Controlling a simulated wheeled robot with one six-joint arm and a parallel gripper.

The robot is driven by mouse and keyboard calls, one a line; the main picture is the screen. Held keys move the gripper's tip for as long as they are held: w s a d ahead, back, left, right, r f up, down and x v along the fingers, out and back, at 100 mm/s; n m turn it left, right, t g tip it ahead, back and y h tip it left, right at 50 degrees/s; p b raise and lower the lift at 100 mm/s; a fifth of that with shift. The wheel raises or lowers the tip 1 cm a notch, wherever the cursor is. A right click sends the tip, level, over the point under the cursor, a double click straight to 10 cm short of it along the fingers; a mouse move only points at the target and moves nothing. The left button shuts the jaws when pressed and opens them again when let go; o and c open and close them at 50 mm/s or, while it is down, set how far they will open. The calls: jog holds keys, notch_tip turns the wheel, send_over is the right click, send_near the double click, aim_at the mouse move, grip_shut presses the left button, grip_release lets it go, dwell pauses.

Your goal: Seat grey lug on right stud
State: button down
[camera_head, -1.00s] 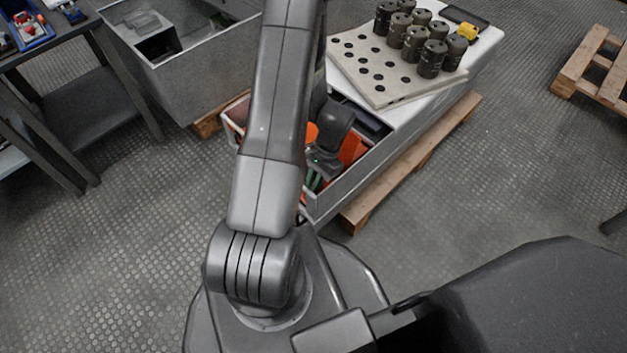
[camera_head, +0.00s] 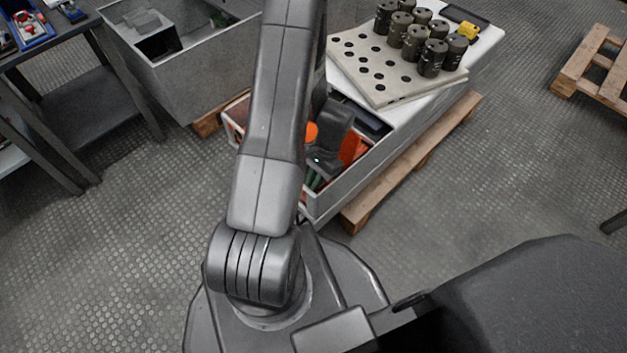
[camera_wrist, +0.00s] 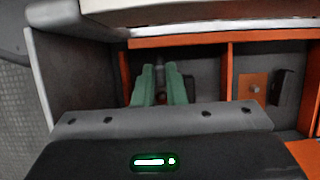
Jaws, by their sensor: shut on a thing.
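My gripper has two green fingers (camera_wrist: 160,88), close together over a dark compartment of the open cabinet in the wrist view. They are shut on a small grey piece (camera_wrist: 160,72), which I take to be the grey lug; the fingers hide most of it. A small round metal stud (camera_wrist: 255,88) stands on an orange plate right of the fingers, past an orange divider. I cannot tell whether it is the right stud, or whether the lug touches any stud.
Orange dividers (camera_wrist: 226,80) split the cabinet, and a black block (camera_wrist: 283,88) sits at right. The cabinet's grey wall (camera_head: 365,185) stands close to my gripper. A pale perforated board (camera_head: 350,62) with several dark cylinders (camera_head: 432,58) lies on its white top.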

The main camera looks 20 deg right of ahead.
jog(key=shift+f+b, duration=0.5)
jog(key=shift+f, duration=0.2)
dwell(0.6)
jog(key=c, duration=1.4)
grip_release()
jog(key=p+v, duration=0.5)
jog(key=v, duration=0.8)
jog(key=shift+d+r, duration=0.25)
jog(key=shift+r, duration=0.1)
jog(key=shift+w, duration=0.1)
jog(key=b+x, duration=0.5)
jog(key=x, duration=0.8)
jog(key=shift+a+f, duration=0.25)
jog(key=shift+f, duration=0.1)
jog(key=shift+r, duration=0.1)
jog(key=shift+r, duration=0.1)
